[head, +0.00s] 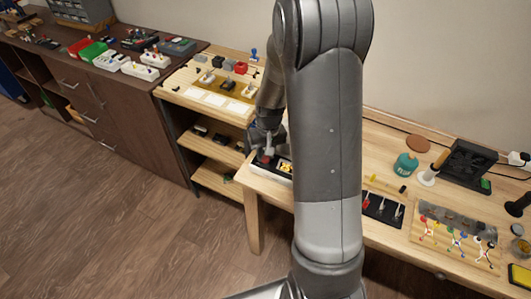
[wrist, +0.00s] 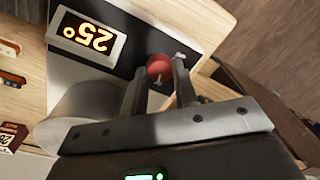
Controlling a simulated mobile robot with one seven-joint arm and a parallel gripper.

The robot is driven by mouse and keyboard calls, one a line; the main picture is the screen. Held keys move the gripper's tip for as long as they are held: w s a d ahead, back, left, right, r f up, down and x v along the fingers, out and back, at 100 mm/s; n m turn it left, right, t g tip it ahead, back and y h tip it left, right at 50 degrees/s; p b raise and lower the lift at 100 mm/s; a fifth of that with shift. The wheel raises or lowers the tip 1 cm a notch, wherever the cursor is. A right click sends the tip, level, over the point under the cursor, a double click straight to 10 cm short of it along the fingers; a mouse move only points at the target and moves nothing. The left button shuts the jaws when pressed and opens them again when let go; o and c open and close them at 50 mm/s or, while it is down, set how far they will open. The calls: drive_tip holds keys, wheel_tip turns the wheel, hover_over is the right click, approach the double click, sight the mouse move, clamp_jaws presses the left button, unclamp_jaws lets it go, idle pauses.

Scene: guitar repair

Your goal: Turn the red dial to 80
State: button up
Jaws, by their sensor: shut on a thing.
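The red dial (wrist: 159,66) sits on the dark face of a device (wrist: 117,66), beside a lit display (wrist: 87,37). The display appears upside down in the wrist view and reads 25°. My gripper (wrist: 160,70) is shut on the red dial, with one finger on each side of it. A small pale mark shows just below the dial. In the head view my gripper (head: 267,152) is at the left end of the workbench, over the device. My arm hides part of the bench there.
A wooden shelf unit (head: 215,180) and a dark cabinet (head: 125,140) stand left. The floor in front is clear.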

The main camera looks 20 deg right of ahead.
sight(268, 158)
drive_tip(key=m, duration=0.5)
drive_tip(key=shift+m, duration=0.3)
drive_tip(key=m, duration=0.5)
drive_tip(key=shift+s+t, duration=0.1)
drive_tip(key=shift+t, duration=0.2)
drive_tip(key=shift+m, duration=0.3)
drive_tip(key=o, duration=1)
drive_tip(key=r, duration=1)
drive_tip(key=shift+s+d+r, duration=0.2)
drive_tip(key=shift+s+r, duration=0.1)
drive_tip(key=shift+r, duration=0.1)
